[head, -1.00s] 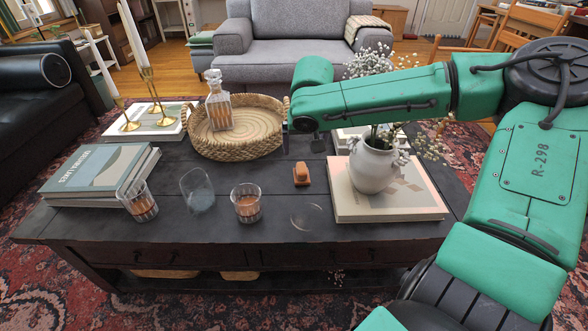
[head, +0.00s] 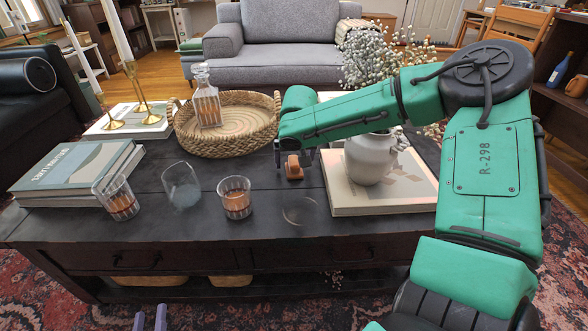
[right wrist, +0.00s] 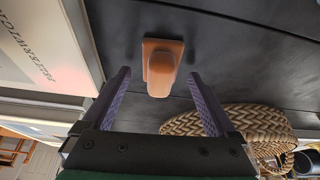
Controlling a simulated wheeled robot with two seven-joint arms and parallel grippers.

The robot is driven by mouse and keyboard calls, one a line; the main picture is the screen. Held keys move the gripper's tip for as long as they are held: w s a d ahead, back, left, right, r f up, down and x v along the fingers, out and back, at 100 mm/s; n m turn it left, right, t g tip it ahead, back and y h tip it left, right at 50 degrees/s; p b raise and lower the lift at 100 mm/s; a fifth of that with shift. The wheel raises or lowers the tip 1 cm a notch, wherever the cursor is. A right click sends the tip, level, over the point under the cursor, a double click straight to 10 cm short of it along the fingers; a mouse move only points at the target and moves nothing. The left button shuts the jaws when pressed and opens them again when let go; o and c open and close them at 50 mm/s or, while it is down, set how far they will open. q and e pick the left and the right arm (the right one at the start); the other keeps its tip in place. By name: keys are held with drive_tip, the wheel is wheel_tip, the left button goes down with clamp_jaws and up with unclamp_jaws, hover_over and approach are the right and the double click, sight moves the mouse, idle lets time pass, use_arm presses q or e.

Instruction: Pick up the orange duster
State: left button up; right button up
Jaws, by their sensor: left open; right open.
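The orange duster (head: 293,168) is a small block with a raised grip, lying on the dark coffee table (head: 225,180) between the wicker tray and the large book. In the right wrist view the duster (right wrist: 161,68) shows its flat base and rounded grip. My right gripper (head: 293,154) is open and empty, just above the duster. In the right wrist view its purple fingertips (right wrist: 158,74) lie left and right of the duster's grip, with no contact visible. My left gripper (head: 149,319) shows only its purple fingertips at the bottom edge, apart and empty.
A white vase (head: 370,158) stands on a large book (head: 385,203) right of the duster. A wicker tray (head: 183,142) with a decanter (head: 206,100) is behind left. Several glasses, including one with amber liquid (head: 234,198), stand front left. Table around the duster is clear.

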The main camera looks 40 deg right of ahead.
sight(294, 160)
use_arm(q)
drive_tip(key=shift+w+r, duration=0.15)
drive_tip(key=shift+r, duration=0.15)
use_arm(e)
drive_tip(key=c, duration=1.4)
drive_tip(key=shift+r, duration=0.15)
drive_tip(key=shift+c, duration=0.2)
